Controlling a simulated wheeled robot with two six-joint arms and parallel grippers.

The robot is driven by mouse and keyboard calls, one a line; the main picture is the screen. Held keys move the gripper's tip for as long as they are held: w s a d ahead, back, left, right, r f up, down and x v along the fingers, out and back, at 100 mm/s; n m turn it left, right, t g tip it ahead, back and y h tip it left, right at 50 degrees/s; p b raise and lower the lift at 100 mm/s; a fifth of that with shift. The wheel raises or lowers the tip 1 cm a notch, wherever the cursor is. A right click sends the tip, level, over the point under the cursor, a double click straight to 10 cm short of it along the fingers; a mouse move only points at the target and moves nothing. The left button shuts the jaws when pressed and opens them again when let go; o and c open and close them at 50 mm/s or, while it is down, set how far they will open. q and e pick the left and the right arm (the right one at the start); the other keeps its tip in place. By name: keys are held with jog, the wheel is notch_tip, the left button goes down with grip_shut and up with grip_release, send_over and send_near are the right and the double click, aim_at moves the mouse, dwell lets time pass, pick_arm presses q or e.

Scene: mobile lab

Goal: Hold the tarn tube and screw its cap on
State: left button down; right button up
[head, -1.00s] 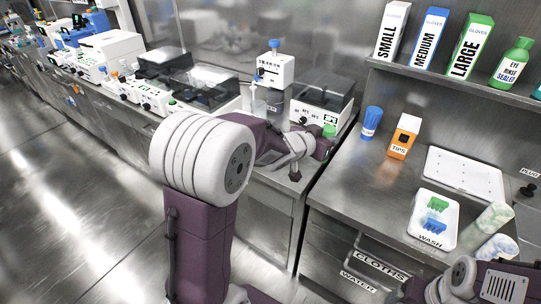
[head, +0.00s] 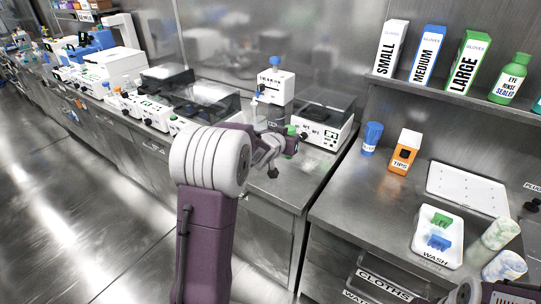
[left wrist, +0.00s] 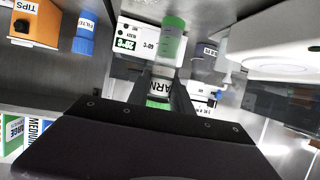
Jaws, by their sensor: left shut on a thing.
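My left gripper (head: 287,147) is over the back bench, in front of a white instrument. In the left wrist view, its dark fingers (left wrist: 162,92) are shut on the tarn tube (left wrist: 158,87), whose label shows partly as "ARN". A green part (left wrist: 157,103) shows just below the label, close to the gripper body. A pale green translucent cylinder (left wrist: 172,42) shows above the label. I cannot tell whether a cap is on the tube. In the head view, only a small green bit shows at the gripper. My right gripper is out of view; only part of its arm shows at the lower right.
White instruments (head: 326,124) line the back bench. On the right bench stand a blue filter container (head: 371,138), an orange tips box (head: 404,152), a white wash tray (head: 431,256) and a white board (head: 468,188). Glove boxes (head: 427,53) stand on the shelf above.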

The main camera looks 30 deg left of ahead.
pick_arm(q)
jog(key=a+f, duration=0.4)
jog(key=a, duration=0.3)
jog(key=shift+f, duration=0.15)
jog(key=shift+a, duration=0.1)
notch_tip(320, 180, down, 4)
jog(key=shift+f+b, duration=0.1)
jog(key=shift+b, duration=0.9)
jog(key=shift+f, duration=0.15)
jog(key=c, duration=1.1)
grip_release()
jog(key=shift+c, duration=0.2)
